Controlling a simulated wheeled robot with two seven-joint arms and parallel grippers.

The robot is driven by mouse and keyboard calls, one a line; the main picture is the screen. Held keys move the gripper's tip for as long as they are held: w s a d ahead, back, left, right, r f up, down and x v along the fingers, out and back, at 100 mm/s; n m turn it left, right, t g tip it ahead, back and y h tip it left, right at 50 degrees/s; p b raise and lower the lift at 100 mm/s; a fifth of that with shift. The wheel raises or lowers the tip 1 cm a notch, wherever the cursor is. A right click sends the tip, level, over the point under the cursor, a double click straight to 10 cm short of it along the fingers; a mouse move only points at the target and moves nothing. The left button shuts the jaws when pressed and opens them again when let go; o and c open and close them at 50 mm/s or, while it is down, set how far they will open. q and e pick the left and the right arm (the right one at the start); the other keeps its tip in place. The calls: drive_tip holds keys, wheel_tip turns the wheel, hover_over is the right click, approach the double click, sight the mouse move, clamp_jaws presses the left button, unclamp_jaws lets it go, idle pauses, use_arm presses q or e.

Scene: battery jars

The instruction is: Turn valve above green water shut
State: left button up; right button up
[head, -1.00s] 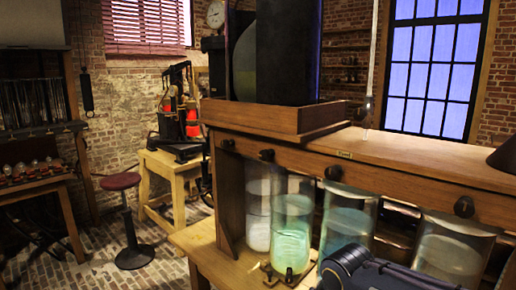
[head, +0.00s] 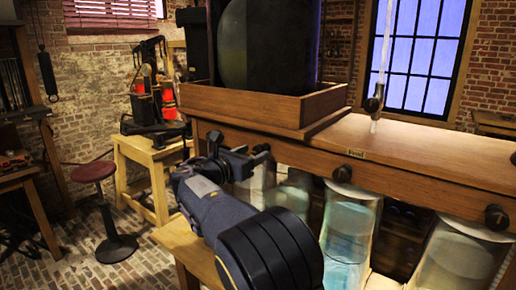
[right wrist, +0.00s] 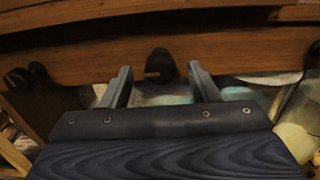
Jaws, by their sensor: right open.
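The dark round valve knob (right wrist: 160,64) on the wooden rail shows in the right wrist view, just beyond and between the fingertips of my right gripper (right wrist: 158,72). The fingers are open on either side, with nothing held. In the head view my right gripper (head: 238,152) is at the rail, and that knob is hard to tell from the dark fingers. The jar of green water (head: 293,190) stands below, mostly hidden behind my right arm. Pale green shows under the knob in the wrist view. My left gripper is not in view.
Other knobs sit along the rail, one (head: 342,173) above a bluish jar (head: 350,225) and one (head: 497,217) farther right. A neighbouring knob (right wrist: 25,77) is left in the wrist view. A wooden tray (head: 250,104) with a dark box stands on the cabinet top (head: 420,150).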

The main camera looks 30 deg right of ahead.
sight(257, 151)
drive_tip(key=shift+x, duration=1.9)
drive_tip(key=c, duration=0.9)
